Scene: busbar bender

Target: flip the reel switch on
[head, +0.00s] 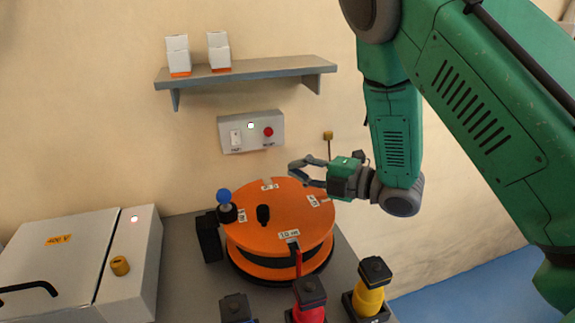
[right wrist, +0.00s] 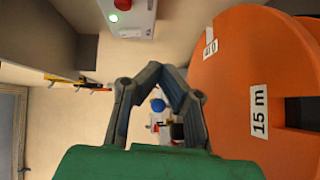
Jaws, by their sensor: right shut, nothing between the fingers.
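A grey control box (head: 276,118) is fixed to the wall above the orange reel (head: 270,236). It carries a white rocker switch (head: 236,137), a small lit lamp (head: 250,126) and a red button (head: 268,131). The switch's position is too small to tell. My right gripper (head: 298,167) is shut and empty, above the reel's back right edge, below and to the right of the box and apart from it. In the right wrist view its fingers (right wrist: 165,75) point past the reel (right wrist: 250,70); the box (right wrist: 140,30) shows at the top with a green light. My left gripper is out of view.
A shelf (head: 250,72) with small white-and-orange boxes hangs above. A blue-knobbed post (head: 224,197) stands at the reel's left. Red (head: 309,298) and yellow (head: 369,290) handled pieces stand in front. A white cabinet (head: 70,250) is at left.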

